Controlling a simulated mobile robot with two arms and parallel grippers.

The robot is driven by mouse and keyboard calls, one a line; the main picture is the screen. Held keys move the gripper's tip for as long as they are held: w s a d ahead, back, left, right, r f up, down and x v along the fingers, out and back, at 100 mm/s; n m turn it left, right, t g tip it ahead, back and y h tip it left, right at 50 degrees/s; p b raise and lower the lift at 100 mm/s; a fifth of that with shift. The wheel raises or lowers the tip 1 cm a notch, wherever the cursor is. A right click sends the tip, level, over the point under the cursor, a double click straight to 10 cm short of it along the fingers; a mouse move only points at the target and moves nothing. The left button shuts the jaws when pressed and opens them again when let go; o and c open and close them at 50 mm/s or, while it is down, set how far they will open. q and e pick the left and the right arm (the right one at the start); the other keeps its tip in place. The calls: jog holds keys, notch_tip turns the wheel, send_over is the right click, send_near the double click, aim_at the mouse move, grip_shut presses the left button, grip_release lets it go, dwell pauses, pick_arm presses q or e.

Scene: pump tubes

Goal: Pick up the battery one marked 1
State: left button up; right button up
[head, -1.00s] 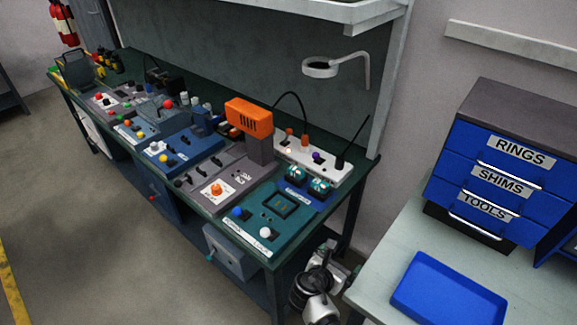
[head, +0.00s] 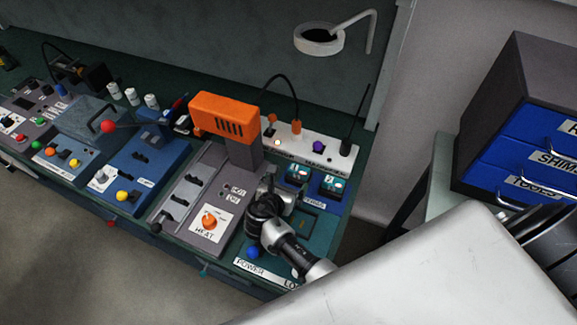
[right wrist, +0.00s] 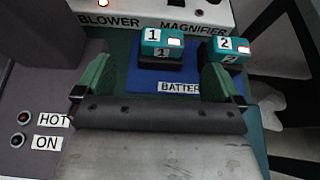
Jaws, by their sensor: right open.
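Battery 1 (right wrist: 153,37) is a teal block with a white "1" label and a small lit display. It sits upright in the blue battery dock (right wrist: 140,80) in the right wrist view. Battery 2 (right wrist: 231,44) sits beside it on the right. In the head view battery 1 (head: 298,174) and battery 2 (head: 333,185) stand at the back of the teal panel. My right gripper (right wrist: 160,75) is open and empty. Its green fingers straddle the dock's near part, short of battery 1. In the head view my right gripper (head: 280,192) is over the panel. My left gripper is out of view.
A grey block with an orange top (head: 228,115) stands just left of the batteries. A white strip (head: 312,145) with plugs and a cable lies behind them. A magnifier (head: 318,38) hangs above. The HEAT panel (head: 200,205) is to the left.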

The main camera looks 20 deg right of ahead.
aim_at(299, 169)
jog(key=b+x, duration=0.3)
jog(key=x, duration=0.2)
jog(key=shift+s+d+f, duration=0.1)
jog(key=shift+s+f, duration=0.05)
jog(key=shift+s, duration=0.1)
jog(key=shift+w+d+f+b, duration=0.15)
jog(key=shift+w+b, duration=0.1)
jog(key=shift+b, duration=0.05)
jog(key=b+x, duration=0.3)
jog(key=shift+w+d+f+b, duration=0.15)
jog(key=shift+d+f+b, duration=0.15)
jog(key=shift+b, duration=0.1)
jog(key=shift+w+d, duration=0.35)
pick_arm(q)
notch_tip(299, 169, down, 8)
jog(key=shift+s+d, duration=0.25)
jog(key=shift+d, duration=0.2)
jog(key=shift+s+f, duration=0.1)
pick_arm(e)
jog(key=shift+c, duration=0.3)
jog(key=shift+r, duration=0.1)
jog(key=c, duration=0.9)
